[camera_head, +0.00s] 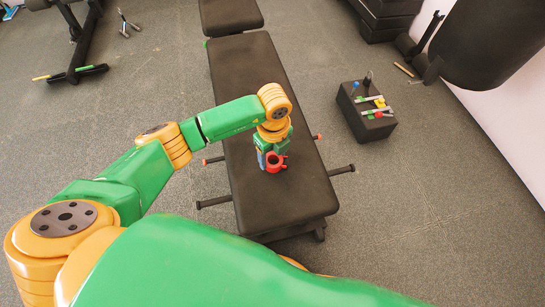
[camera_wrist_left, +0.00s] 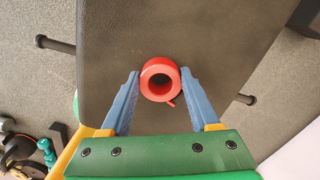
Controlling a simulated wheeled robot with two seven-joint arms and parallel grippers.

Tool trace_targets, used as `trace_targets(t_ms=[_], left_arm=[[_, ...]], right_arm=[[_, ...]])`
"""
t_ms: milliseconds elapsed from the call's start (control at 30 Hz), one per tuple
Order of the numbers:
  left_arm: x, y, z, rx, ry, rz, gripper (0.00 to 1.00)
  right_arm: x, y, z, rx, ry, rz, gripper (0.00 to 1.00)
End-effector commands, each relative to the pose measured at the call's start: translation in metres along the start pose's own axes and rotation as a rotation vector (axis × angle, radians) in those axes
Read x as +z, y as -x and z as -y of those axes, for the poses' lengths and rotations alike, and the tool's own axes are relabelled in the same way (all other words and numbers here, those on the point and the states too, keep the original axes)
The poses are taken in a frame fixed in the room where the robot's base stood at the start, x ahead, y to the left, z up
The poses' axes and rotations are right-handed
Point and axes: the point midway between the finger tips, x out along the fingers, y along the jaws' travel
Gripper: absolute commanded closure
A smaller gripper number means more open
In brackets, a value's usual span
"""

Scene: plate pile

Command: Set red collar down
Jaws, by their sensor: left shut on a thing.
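A red collar (camera_head: 271,168), a short ring with a round hole and a small tab, is between the blue fingers of my left gripper (camera_head: 273,158). The wrist view shows the collar (camera_wrist_left: 160,64) at the fingertips, its hole facing the camera, with one finger on each side. My left gripper (camera_wrist_left: 160,82) is shut on it. Collar and gripper are over the near part of the black padded bench (camera_head: 285,202). I cannot tell whether the collar touches the pad. My right gripper is not in view.
The pad is bare around the collar. Dark bars (camera_head: 342,170) stick out from the bench's sides. A black box (camera_head: 372,126) with small coloured items stands on the floor to the right. A black punching bag (camera_head: 490,45) is at the upper right.

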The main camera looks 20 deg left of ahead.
Motion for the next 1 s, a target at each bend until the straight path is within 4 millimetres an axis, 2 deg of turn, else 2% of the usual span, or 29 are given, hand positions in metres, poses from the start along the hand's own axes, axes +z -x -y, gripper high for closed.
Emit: trace_targets(t_ms=[467, 533, 567, 633, 667, 900, 1000], left_arm=[[-0.001, -0.01, 0.0, 0.001, 0.0, 0.0, 0.97], [-0.001, -0.012, -0.001, 0.001, 0.0, -0.001, 1.0], [-0.001, -0.011, -0.001, 0.002, 0.0, -0.001, 0.3], [-0.001, -0.011, -0.001, 0.002, 0.0, -0.001, 0.11], [-0.001, -0.011, -0.001, 0.001, 0.0, -0.001, 0.08], [-0.001, -0.01, 0.0, 0.0, 0.0, -0.001, 0.08], [-0.001, 0.0, 0.0, 0.0, 0.0, 0.0, 0.08]], right_arm=[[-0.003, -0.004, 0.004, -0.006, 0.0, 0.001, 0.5], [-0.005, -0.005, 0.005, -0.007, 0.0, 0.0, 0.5], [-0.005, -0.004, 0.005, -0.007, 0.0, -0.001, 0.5], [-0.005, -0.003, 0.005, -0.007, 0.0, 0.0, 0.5], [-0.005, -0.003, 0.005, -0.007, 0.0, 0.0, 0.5], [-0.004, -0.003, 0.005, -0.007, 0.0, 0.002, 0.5], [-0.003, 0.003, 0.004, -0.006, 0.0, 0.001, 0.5]])
